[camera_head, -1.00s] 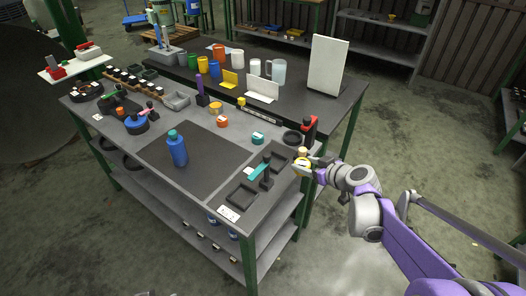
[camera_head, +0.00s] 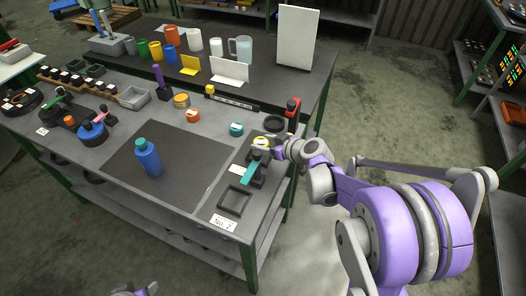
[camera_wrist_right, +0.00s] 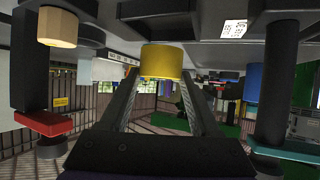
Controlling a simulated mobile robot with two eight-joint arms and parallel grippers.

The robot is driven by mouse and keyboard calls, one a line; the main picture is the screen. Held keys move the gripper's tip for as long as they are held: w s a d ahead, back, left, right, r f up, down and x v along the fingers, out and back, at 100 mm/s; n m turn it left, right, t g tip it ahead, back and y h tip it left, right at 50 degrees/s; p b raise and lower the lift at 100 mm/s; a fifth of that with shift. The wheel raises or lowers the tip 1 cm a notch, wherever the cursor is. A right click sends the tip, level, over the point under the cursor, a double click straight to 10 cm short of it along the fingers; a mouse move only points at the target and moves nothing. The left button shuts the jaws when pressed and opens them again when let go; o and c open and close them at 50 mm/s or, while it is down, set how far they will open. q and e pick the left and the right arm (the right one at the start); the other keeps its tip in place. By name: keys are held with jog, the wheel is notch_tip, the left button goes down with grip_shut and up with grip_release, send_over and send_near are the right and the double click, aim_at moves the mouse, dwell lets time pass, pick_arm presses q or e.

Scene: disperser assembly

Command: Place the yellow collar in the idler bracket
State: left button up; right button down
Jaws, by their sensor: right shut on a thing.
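The yellow collar (camera_head: 260,141) is held in my right gripper (camera_head: 267,145) over the right end of the front table. In the right wrist view the collar (camera_wrist_right: 161,62) sits between the two fingertips, which are shut on it. A black upright with a red part (camera_head: 292,108) stands just behind the gripper. A black upright with a teal part (camera_head: 251,172) stands just in front of it. I cannot tell for sure which fixture is the idler bracket. Any gap between the collar and the surface below is hidden.
An empty dark square tray (camera_head: 234,201) lies near the front right corner. A dark round dish (camera_head: 274,123) is behind the gripper. A blue bottle (camera_head: 148,158) stands on the dark mat (camera_head: 185,165). In the wrist view a cream roller (camera_wrist_right: 57,27) is at left.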

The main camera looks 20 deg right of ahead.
jog(key=shift+w+f, duration=0.1)
jog(key=shift+f, duration=1.9)
jog(key=shift+f+b, duration=0.1)
jog(key=shift+b, duration=0.25)
jog(key=shift+c, duration=0.6)
grip_release()
